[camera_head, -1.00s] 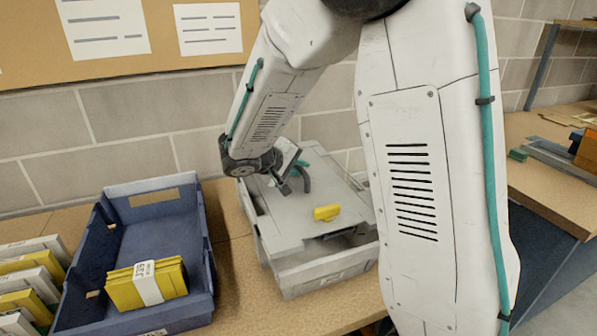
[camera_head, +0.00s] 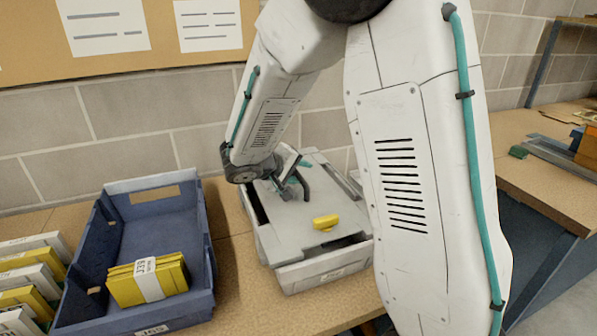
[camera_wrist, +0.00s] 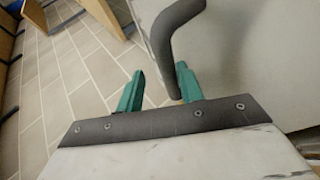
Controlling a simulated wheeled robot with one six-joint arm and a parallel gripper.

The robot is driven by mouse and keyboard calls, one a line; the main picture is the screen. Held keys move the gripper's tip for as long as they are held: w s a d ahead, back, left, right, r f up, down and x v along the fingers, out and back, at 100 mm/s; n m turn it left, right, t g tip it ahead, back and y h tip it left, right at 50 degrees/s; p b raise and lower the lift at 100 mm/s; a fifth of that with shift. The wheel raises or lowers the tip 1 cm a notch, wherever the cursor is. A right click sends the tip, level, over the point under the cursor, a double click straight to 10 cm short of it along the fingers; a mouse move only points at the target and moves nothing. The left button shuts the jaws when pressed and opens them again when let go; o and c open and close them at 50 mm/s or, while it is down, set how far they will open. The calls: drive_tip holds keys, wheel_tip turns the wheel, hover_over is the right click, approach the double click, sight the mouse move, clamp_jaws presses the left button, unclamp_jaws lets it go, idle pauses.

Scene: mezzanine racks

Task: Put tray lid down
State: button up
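The grey tray lid (camera_head: 300,215) lies over the grey tray (camera_head: 325,270) on the bench, a little askew, with dark gaps along the left side and front. A yellow piece (camera_head: 325,222) is on its front part, and a dark curved handle (camera_head: 303,187) rises further back. My gripper (camera_head: 290,180) is at this handle. In the wrist view my gripper's teal fingers (camera_wrist: 158,92) are spread apart. The handle (camera_wrist: 165,45) comes down between them, close to the right finger, with a gap to the left one. I cannot tell whether it touches the right finger.
A blue bin (camera_head: 130,235) with a bundle of yellow packets (camera_head: 148,281) stands left of the tray. White and yellow packets (camera_head: 28,280) stand at the far left. A brick wall is behind. Another bench (camera_head: 545,180) is at the right.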

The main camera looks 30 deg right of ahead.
drive_tip(key=shift+r, duration=0.3)
drive_tip(key=v, duration=1.2)
drive_tip(key=s+d+r+m+g+y, duration=0.1)
drive_tip(key=s+d+r+y, duration=0.1)
drive_tip(key=s, duration=0.5)
drive_tip(key=s+d+r+g+y, duration=0.2)
drive_tip(key=s, duration=0.5)
drive_tip(key=s+a+y, duration=0.3)
drive_tip(key=s, duration=0.4)
drive_tip(key=s+a+n+t+y, duration=0.1)
drive_tip(key=s+a+y, duration=0.2)
drive_tip(key=s, duration=0.4)
drive_tip(key=shift+f+t+y, duration=0.25)
drive_tip(key=shift+t+y, duration=0.05)
drive_tip(key=shift+y, duration=0.4)
drive_tip(key=shift+o, duration=0.4)
drive_tip(key=shift+d, duration=0.1)
